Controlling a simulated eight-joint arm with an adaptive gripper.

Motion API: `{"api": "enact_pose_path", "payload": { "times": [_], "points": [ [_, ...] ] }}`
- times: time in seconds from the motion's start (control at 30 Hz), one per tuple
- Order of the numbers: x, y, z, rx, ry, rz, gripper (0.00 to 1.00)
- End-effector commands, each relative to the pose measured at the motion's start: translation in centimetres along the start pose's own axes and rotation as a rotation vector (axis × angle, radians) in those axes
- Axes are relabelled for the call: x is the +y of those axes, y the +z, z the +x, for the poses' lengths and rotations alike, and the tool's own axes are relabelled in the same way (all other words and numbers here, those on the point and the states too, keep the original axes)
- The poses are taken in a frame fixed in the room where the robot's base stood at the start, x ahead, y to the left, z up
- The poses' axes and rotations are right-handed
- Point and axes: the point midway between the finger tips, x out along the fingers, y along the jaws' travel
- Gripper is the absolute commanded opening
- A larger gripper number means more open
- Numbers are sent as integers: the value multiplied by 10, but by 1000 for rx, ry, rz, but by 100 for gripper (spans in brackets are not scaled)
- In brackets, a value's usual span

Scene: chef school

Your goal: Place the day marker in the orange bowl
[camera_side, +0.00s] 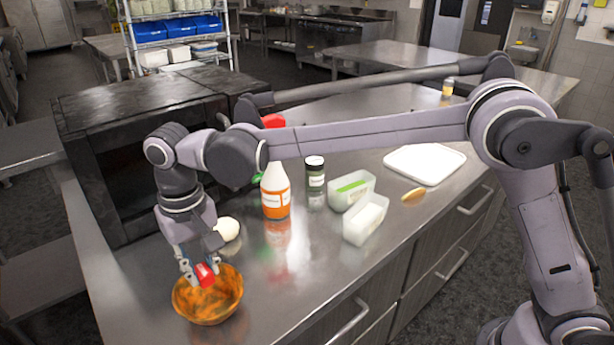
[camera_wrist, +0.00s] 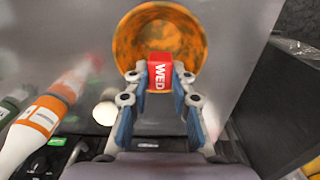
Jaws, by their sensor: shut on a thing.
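The day marker (camera_wrist: 160,76) is a small red piece with white letters "WED" in the wrist view. My gripper (camera_wrist: 158,78) is shut on it, one finger on each side. In the side view the red marker (camera_side: 206,275) is held in my gripper (camera_side: 198,275) at the orange bowl, over its rear rim area. The orange bowl (camera_side: 212,308) has a mottled orange and dark inside and stands on the steel counter. In the wrist view the bowl (camera_wrist: 125,45) lies just beyond the fingertips. I cannot tell the exact height of the marker above the bowl's inside.
A white and orange bottle (camera_side: 275,192) with a red cap, a dark jar (camera_side: 315,180), white containers (camera_side: 365,222) and a white round item (camera_side: 228,229) stand on the steel counter. A black oven (camera_side: 120,160) is behind left. A white board (camera_side: 425,165) lies farther right.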

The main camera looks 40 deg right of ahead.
Motion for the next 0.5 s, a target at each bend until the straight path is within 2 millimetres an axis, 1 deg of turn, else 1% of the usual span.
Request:
{"api": "enact_pose_path", "payload": {
  "times": [0.2,0.33,0.5],
  "points": [
    [0,0,22,0,0,0,2],
    [0,0,32,0,0,0,2],
    [0,0,40,0,0,0,2]
  ]
}}
